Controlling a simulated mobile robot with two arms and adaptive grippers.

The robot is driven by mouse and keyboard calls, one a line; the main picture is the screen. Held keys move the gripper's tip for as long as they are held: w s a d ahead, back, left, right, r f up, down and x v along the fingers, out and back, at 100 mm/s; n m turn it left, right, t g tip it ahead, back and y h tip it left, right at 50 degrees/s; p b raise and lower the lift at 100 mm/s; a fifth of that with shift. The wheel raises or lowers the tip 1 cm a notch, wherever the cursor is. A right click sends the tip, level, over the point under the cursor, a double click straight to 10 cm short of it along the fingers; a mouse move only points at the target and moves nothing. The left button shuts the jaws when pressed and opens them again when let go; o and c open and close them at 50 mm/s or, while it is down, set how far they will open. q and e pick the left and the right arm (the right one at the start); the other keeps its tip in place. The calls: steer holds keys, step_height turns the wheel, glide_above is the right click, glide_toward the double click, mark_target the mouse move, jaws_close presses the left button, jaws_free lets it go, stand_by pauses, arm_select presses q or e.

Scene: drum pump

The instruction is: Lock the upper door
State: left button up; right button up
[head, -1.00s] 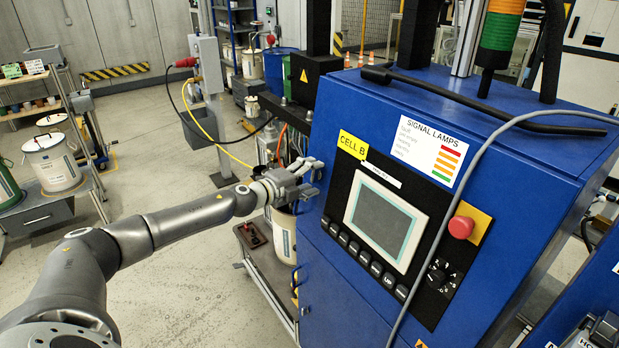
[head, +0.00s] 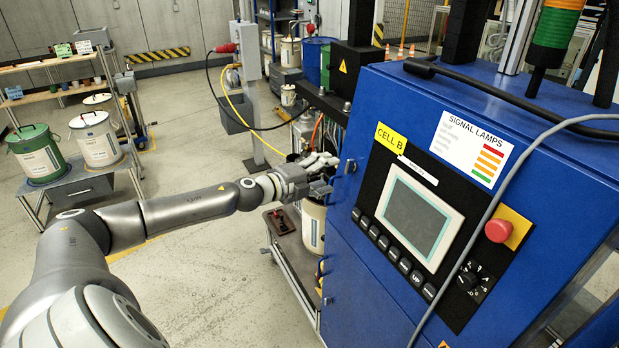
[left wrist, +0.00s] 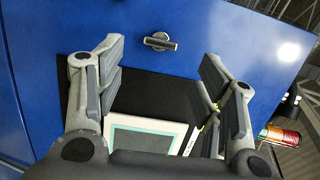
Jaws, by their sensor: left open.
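The upper door is the blue cabinet front (head: 340,225) with the control panel on it, and it looks closed. Its small metal latch (left wrist: 160,42) shows in the left wrist view, its bar lying nearly level in the picture. In the head view the latch (head: 350,167) is at the door's left edge, just right of my left gripper (head: 328,166). In the left wrist view my left gripper (left wrist: 162,62) is open and empty. Its fingers are spread either side of the latch in the picture, apart from it. My right gripper is out of view.
The door carries a screen (head: 415,218), a row of buttons, a red emergency button (head: 498,230) and a dial. A grey cable (head: 480,225) hangs across the front. A lower handle (head: 327,300) is below. A cart (head: 290,262) with a bucket stands beside the cabinet.

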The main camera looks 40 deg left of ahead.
arm_select(q)
steer(key=shift+v, duration=2.4)
